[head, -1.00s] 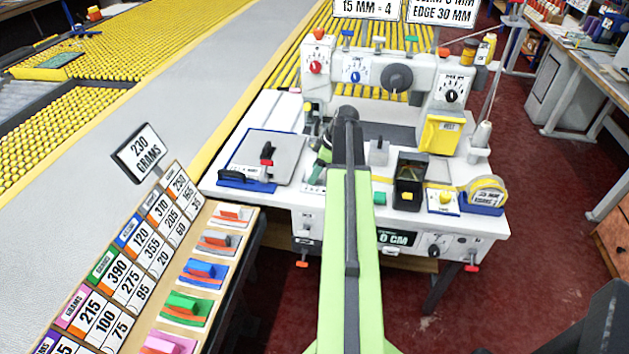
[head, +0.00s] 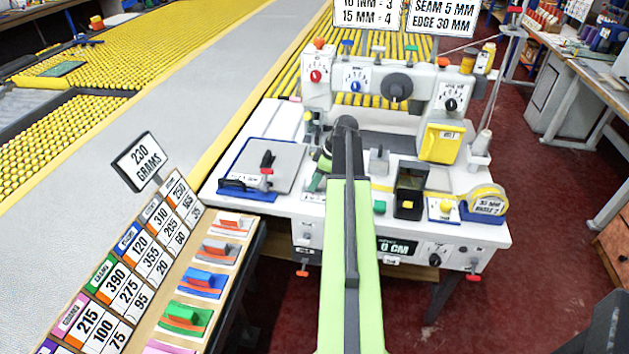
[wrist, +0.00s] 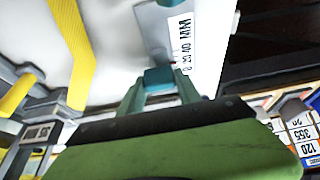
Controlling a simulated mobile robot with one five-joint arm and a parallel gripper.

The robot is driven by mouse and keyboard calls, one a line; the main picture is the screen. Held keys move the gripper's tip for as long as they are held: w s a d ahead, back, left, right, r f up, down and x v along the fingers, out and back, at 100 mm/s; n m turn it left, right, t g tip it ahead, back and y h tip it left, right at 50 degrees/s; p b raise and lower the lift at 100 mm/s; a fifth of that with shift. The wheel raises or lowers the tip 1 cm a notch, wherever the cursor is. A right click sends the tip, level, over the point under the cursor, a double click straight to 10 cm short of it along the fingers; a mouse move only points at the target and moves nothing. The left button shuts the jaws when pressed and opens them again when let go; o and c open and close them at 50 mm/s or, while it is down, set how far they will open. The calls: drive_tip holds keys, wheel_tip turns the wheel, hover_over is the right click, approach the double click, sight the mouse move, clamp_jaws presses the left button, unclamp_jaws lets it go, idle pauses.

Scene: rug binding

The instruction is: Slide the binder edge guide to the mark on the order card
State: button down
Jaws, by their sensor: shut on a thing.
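The order card (head: 443,22) stands above the machine in the head view and reads "SEAM 5 MM, EDGE 30 MM". My gripper (head: 317,180) is low at the left front of the white binding machine (head: 480,233), partly behind my arm. In the wrist view my gripper (wrist: 158,86) has its green fingers closed on a small teal block, which appears to be the knob of the edge guide (wrist: 158,74). A white scale strip (wrist: 206,45) with MM numbers lies just right of it. The guide's exact reading is unclear.
A grey plate with a black-handled clamp (head: 266,170) is left of my gripper. The sloping weight board (head: 120,275) is at the lower left.

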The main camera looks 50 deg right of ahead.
drive_tip(key=shift+s+d, duration=0.2)
drive_tip(key=shift+s, duration=0.3)
drive_tip(key=c, duration=0.8)
unclamp_jaws()
drive_tip(key=shift+c, duration=0.2)
drive_tip(key=p+v, duration=1.6)
drive_tip(key=v, duration=0.1)
drive_tip(key=shift+r, duration=0.2)
drive_tip(key=shift+w, duration=0.1)
